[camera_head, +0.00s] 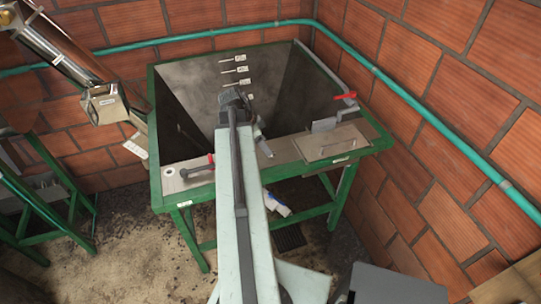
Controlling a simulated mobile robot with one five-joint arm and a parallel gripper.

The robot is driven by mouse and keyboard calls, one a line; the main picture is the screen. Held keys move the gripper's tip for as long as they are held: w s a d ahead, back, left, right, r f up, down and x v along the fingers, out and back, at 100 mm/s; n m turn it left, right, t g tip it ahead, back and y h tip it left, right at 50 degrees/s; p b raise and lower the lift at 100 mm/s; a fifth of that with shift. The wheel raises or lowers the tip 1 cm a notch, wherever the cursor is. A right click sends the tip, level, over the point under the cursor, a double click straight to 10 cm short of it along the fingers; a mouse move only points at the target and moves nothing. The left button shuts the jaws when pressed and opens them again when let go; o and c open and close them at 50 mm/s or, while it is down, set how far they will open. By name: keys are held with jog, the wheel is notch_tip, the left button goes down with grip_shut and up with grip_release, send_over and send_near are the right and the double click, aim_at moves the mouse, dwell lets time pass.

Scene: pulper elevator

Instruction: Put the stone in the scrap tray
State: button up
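My arm reaches from the bottom of the view up over the front edge of a green-framed metal hopper (180,98). My gripper (264,149) hangs at the arm's end over the hopper's front side, pointing down. It is too small and too edge-on to show whether its fingers are open or shut, or whether it holds anything. I cannot make out a stone; the hopper's lower inside is partly hidden by my arm and the front ledge. No tray is clearly recognisable as the scrap tray.
The front ledge carries a red-handled valve (197,170), a flat plate with a handle (329,143) and a small metal bracket (325,125). A slanted metal tube (68,55) ends left of the hopper. Brick walls with a green pipe (425,122) close the back and right.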

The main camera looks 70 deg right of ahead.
jog(key=b+x, duration=0.1)
jog(key=x, duration=0.1)
jog(key=b+x, duration=0.2)
jog(key=shift+a+f, duration=0.15)
jog(key=shift+f, duration=0.2)
jog(key=shift+r, duration=0.2)
grip_shut()
notch_tip(320, 180, up, 10)
jog(key=p, duration=1)
